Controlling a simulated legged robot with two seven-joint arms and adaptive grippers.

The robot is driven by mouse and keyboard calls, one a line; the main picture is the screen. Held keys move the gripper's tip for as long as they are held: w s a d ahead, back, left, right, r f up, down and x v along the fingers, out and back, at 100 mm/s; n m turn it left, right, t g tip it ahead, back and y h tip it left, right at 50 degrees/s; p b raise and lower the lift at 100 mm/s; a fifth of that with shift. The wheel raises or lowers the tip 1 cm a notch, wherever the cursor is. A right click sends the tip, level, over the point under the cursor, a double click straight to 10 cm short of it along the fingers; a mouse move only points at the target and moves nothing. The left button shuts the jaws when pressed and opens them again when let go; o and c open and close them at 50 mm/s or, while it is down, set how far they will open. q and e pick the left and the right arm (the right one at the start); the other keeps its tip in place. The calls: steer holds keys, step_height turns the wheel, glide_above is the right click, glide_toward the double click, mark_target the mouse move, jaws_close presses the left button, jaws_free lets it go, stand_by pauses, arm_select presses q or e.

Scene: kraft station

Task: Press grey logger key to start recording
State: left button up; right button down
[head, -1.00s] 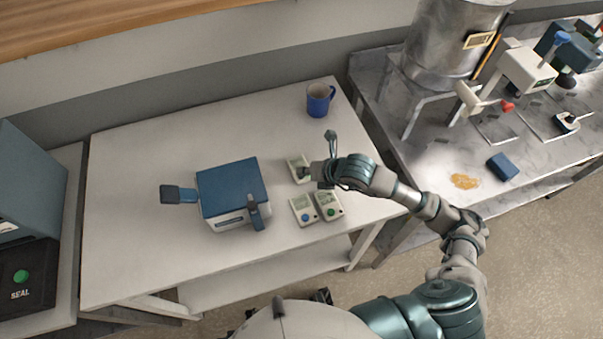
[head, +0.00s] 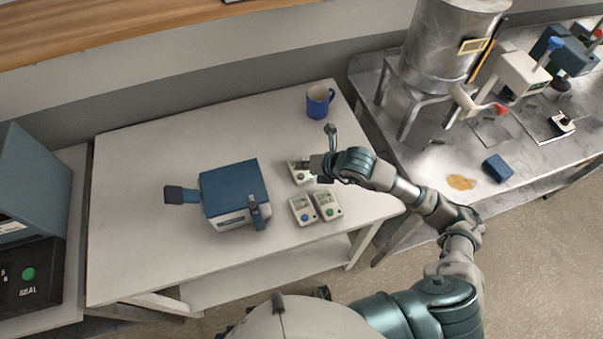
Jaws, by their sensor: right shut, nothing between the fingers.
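Three small pale loggers lie on the white table (head: 140,225). The far logger (head: 295,165) is partly covered by my right gripper (head: 307,168), and its key's colour is hard to make out. My right gripper is shut and empty, with its fingertips at or just above that logger's face; I cannot tell whether they touch the key. Nearer me are a logger with a blue key (head: 302,209) and, beside it, a logger with a green key (head: 327,205). My left gripper is not in view.
A blue and white box-shaped device (head: 233,190) with a side handle stands left of the loggers. A blue mug (head: 318,100) stands at the far right corner. A grey side bench holds a metal drum (head: 440,50). The table's left part is clear.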

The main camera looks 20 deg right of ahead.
mark_target(303, 176)
steer(key=shift+r+p, duration=0.75)
steer(key=shift+r, duration=0.8)
